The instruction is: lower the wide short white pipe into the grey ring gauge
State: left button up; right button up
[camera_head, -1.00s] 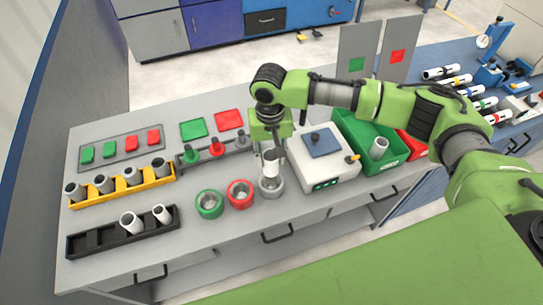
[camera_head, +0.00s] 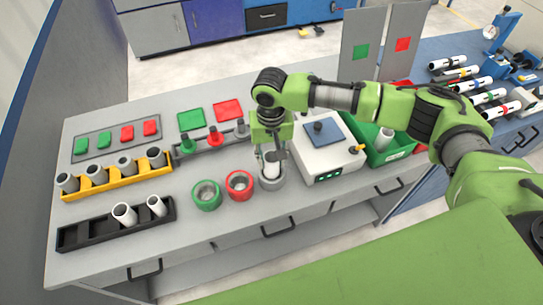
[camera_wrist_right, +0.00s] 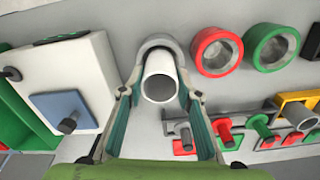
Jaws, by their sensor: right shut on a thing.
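My right gripper (camera_head: 272,154) points down, its fingers closed on the sides of the wide short white pipe (camera_head: 271,170). In the right wrist view the pipe (camera_wrist_right: 160,85) sits between the two fingers of the gripper (camera_wrist_right: 159,95), with its open top facing the camera. The grey ring gauge (camera_head: 272,185) is directly below the pipe on the bench; it also shows in the wrist view (camera_wrist_right: 160,41) as an arc around the pipe's far end. The pipe's lower end appears to be inside the ring's opening; how deep is hidden. My left gripper is not in view.
A red ring gauge (camera_head: 240,184) and a green ring gauge (camera_head: 206,195) stand just left of the grey one. A white box (camera_head: 327,155) with a blue pad is close on the right. A peg rack (camera_head: 214,141) stands behind. Bench front is clear.

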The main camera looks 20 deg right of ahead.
jog(key=shift+f, duration=0.1)
dwell(0.5)
jog(key=shift+f, duration=0.5)
dwell(0.4)
jog(key=o, duration=1.1)
jog(key=shift+o, duration=0.2)
notch_tip(320, 180, up, 12)
jog(key=shift+a+f, duration=0.1)
